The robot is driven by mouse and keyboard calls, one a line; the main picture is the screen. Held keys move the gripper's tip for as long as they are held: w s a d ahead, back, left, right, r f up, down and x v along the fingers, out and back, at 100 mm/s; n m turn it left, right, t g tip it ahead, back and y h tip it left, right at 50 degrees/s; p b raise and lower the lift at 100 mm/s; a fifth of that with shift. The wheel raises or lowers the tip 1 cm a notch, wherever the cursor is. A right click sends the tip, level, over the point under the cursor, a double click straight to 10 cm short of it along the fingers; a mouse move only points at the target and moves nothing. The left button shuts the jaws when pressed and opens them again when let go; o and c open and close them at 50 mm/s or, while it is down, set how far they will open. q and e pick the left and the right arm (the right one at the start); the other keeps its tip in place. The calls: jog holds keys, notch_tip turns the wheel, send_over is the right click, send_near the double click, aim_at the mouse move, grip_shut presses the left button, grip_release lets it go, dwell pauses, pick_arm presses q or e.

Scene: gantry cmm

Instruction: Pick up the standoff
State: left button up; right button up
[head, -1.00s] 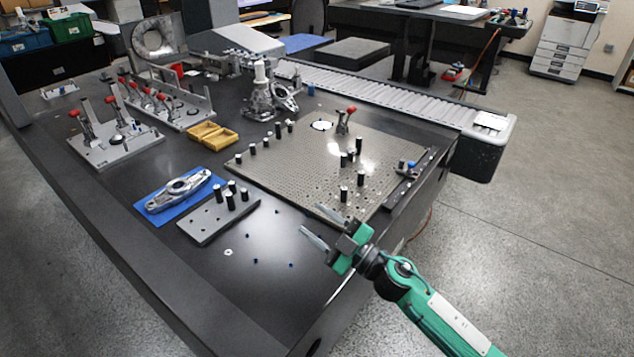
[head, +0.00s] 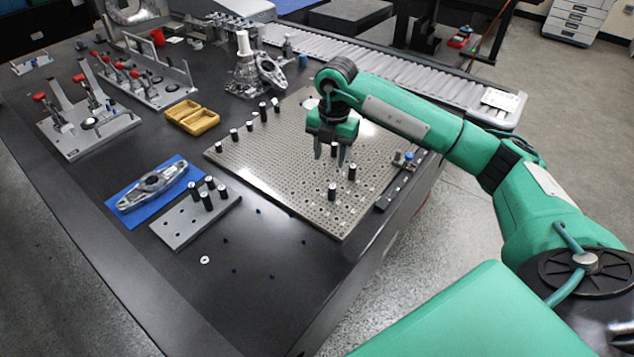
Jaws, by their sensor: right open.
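My right gripper (head: 331,154) is open and points down over the right part of the perforated plate (head: 290,170). What lies between and behind its fingers is partly hidden. Two black standoffs with light tops stand upright in front of it, one nearer (head: 332,192) and one to its right (head: 351,173); neither is gripped. Several similar standoffs (head: 250,126) stand along the plate's left side. More stand on a small grey block (head: 180,228) at the front left, such as one standoff (head: 206,202). Which one is meant cannot be told. My left gripper is not in view.
A metal casting (head: 155,187) lies on a blue mat at left. A yellow open case (head: 192,116), toggle-clamp fixtures (head: 90,125) and a tall casting (head: 245,75) stand farther back. A roller conveyor (head: 420,85) runs behind. The dark table's front is mostly clear, with small scattered parts.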

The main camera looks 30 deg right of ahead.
aim_at(332, 186)
jog(key=shift+h, duration=0.3)
jog(key=f, duration=0.5)
jog(key=d+f, duration=0.1)
jog(key=f, duration=0.2)
jog(key=shift+w+f, duration=0.1)
jog(key=shift+f, duration=0.15)
jog(key=shift+d+f+p, duration=0.15)
jog(key=shift+f+p, duration=0.35)
jog(key=shift+f, duration=1.8)
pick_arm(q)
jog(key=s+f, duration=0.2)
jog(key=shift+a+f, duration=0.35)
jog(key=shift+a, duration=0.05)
pick_arm(e)
grip_shut()
